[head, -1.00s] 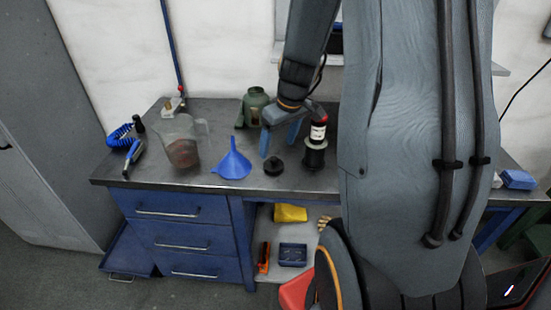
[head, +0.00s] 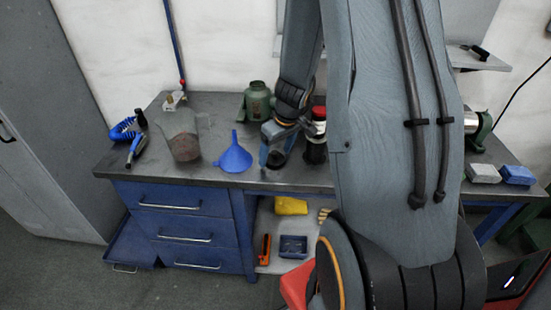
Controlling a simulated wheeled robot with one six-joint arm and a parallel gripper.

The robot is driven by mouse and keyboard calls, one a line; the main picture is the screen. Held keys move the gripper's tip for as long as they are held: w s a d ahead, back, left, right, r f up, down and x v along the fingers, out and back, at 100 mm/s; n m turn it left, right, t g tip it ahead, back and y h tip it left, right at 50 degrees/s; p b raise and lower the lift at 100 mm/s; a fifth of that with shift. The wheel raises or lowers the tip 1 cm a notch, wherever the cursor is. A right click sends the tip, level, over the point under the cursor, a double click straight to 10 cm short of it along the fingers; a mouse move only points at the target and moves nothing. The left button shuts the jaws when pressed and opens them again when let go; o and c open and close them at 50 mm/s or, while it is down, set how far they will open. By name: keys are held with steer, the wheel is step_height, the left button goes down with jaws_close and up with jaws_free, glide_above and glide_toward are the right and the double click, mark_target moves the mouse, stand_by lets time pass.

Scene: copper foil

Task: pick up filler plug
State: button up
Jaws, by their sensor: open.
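The filler plug (head: 277,161), a small black round piece, sits on the grey workbench top (head: 213,176) near its front edge, right of the blue funnel. My gripper (head: 273,157) is open and pointed down, low over the plug. One blue finger shows just left of the plug. The other finger is hard to make out, and the gripper covers part of the plug. I cannot tell whether the fingers touch it.
The blue funnel (head: 233,157) stands close on the left, with a clear jug (head: 184,140) beyond it. A dark bottle with a red cap (head: 319,114) is close on the right, partly behind my arm.

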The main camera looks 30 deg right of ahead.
steer(key=c, duration=1.1)
steer(key=shift+r, duration=0.1)
